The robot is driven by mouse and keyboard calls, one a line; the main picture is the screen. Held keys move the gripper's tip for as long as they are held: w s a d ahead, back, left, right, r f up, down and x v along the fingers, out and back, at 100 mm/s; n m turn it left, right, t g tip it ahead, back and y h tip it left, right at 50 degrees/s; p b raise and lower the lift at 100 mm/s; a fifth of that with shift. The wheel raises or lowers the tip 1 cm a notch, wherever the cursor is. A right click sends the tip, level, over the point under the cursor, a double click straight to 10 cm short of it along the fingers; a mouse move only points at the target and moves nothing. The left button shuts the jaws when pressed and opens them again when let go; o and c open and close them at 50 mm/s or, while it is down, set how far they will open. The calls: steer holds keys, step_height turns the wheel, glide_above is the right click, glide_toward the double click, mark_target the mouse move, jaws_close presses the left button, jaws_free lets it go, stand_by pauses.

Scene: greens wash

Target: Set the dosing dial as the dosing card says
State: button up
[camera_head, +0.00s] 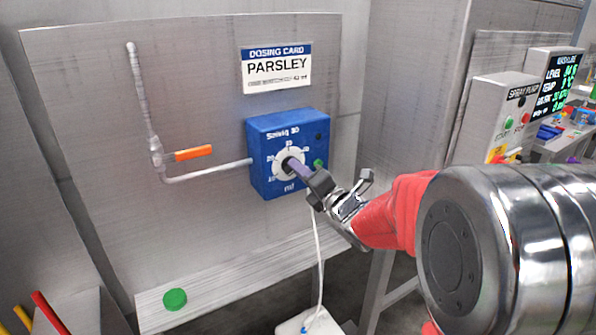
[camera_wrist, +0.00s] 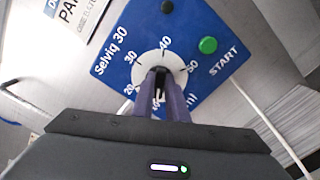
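The blue dosing box (camera_head: 262,183) is mounted on a metal panel. Its face carries a white round dial (camera_head: 278,170) with a dark knob, marked 20, 30, 40 and 50 in the wrist view (camera_wrist: 140,71). A green START button (camera_wrist: 208,45) sits beside the dial. The white dosing card (camera_head: 277,69) above reads PARSLEY; its small line is too small to read surely. My gripper (camera_head: 292,166) is at the dial. In the wrist view its purple fingers (camera_wrist: 160,84) close on either side of the knob and hide its lower part. The knob's pointer is not clear.
A pipe with an orange-handled valve (camera_head: 194,153) runs into the box from the left. A green round cap (camera_head: 175,299) lies on the ledge below. A white tube hangs from the box to a container. A spray pump box (camera_head: 503,118) and display (camera_head: 556,84) stand right.

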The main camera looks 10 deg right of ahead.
jaws_close()
